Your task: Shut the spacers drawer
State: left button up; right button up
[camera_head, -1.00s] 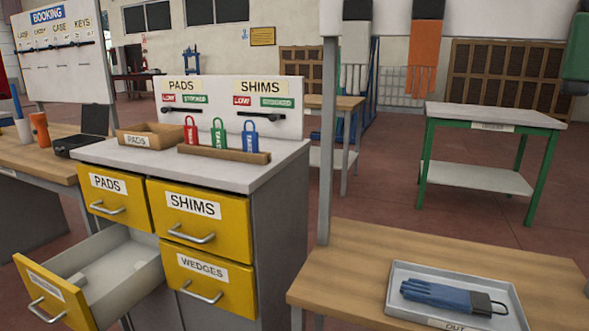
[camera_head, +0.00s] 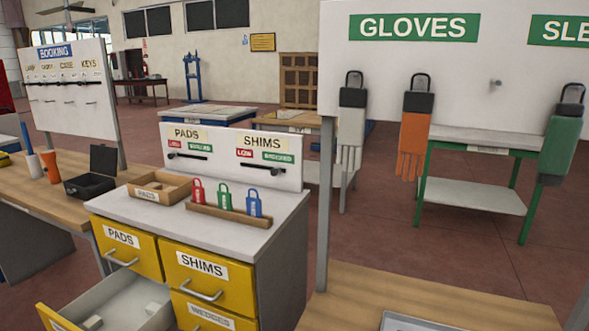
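The spacers drawer (camera_head: 118,298) is pulled out at the lower left of the yellow-fronted cabinet (camera_head: 282,250). Its grey inside shows small light blocks (camera_head: 93,322), and its yellow front (camera_head: 55,318) is cut off by the bottom edge of the view. The pads drawer (camera_head: 130,249) above it is shut. The shims drawer (camera_head: 204,273) and the wedges drawer (camera_head: 200,312) on the right are shut too. Neither of my grippers shows in the head view.
A wooden desk (camera_head: 75,198) stands left of the cabinet. A wooden table (camera_head: 400,300) with a grey tray (camera_head: 405,323) is at the lower right, below a gloves board (camera_head: 430,70). Padlocks and a pads box (camera_head: 160,190) sit on the cabinet top.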

aim_at(120, 300)
jog(key=u, duration=1.45)
